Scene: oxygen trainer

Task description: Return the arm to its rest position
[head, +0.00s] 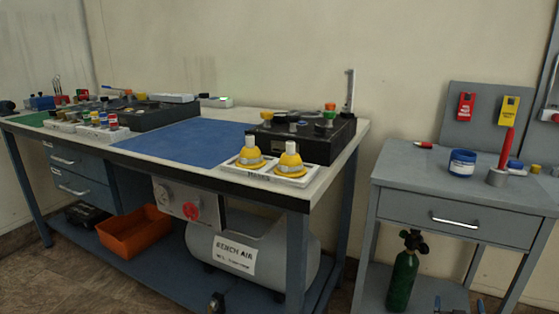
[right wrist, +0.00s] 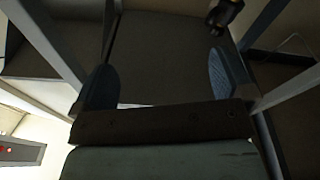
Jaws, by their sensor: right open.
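My right gripper (head: 456,306) shows only by its blue-grey fingertips at the bottom edge of the head view, low in front of the grey side cabinet (head: 395,190). In the right wrist view the gripper (right wrist: 160,80) has its two ribbed fingers wide apart, with nothing between them. Dark flat surfaces and pale frame bars lie beyond the fingers. The rest of my right arm is out of the head view. My left gripper is in neither view.
A green cylinder (head: 402,280) stands on the cabinet's lower shelf, left of the fingertips. The workbench (head: 345,140) carries two yellow-topped units (head: 250,155) and a blue mat (head: 185,143). A blue-labelled jar (head: 462,163) stands on the cabinet. Open floor (head: 75,285) shows at the lower left.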

